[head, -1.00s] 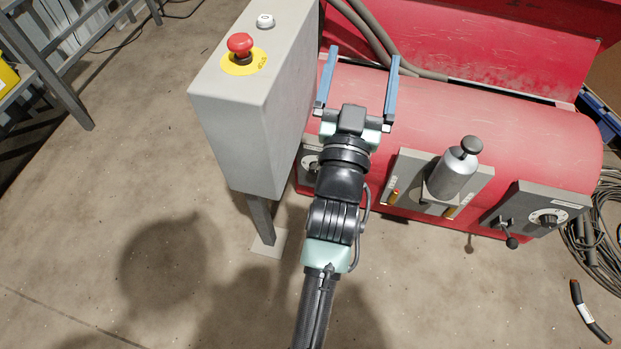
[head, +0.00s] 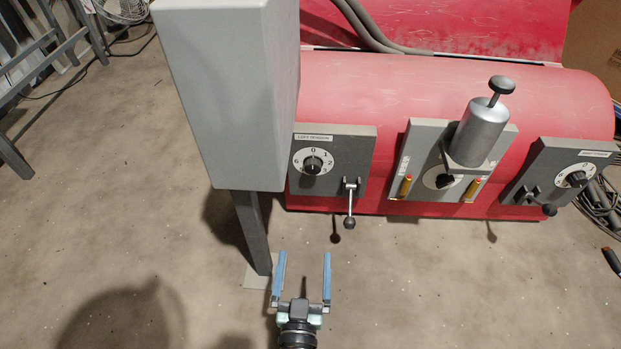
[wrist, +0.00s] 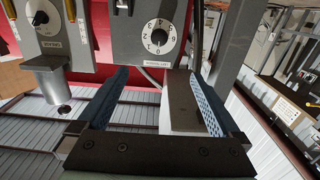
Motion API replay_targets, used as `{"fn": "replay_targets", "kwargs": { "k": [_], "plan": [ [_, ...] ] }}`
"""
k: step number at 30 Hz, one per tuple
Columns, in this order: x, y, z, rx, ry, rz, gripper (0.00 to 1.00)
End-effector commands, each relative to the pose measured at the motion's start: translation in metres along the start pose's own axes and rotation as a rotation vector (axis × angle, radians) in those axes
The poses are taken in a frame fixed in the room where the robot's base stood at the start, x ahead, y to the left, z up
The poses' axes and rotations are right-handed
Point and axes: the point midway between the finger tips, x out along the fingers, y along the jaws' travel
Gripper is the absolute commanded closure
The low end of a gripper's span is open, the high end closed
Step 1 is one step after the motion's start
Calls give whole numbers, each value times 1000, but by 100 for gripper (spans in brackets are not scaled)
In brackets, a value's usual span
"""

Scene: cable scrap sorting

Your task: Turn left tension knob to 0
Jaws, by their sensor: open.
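The left tension knob (head: 312,166) is a small black knob on a white numbered dial, on a grey panel (head: 352,140) labelled LEFT TENSION. It shows upside down in the wrist view (wrist: 158,37). I cannot read its setting for sure. The 0 is at the top of the dial in the head view. My gripper (head: 303,256) is open and empty, below and in front of the panel, clear of the knob. Its two blue fingers point toward the machine.
A lever with a ball end (head: 350,205) hangs right of the dial. The grey control box (head: 232,100) on its post (head: 250,232) stands close on the left. A silver cylinder (head: 478,133) and a second dial panel (head: 560,158) are to the right. Floor in front is clear.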

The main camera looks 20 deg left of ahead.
Motion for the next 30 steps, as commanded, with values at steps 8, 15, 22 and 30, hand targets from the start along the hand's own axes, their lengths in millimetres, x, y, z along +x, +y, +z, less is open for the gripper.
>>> {"fn": "replay_targets", "kwargs": {
  "k": [8, 15, 22, 30],
  "plan": [
    [54, 0, 2, 1, 6, 1, 0],
    [87, 0, 0, 1, 3, 1, 0],
    [93, 0, -2, 0, 1, 0, 0],
    [93, 0, -2, 0, 1, 1, 0]
  ]
}}
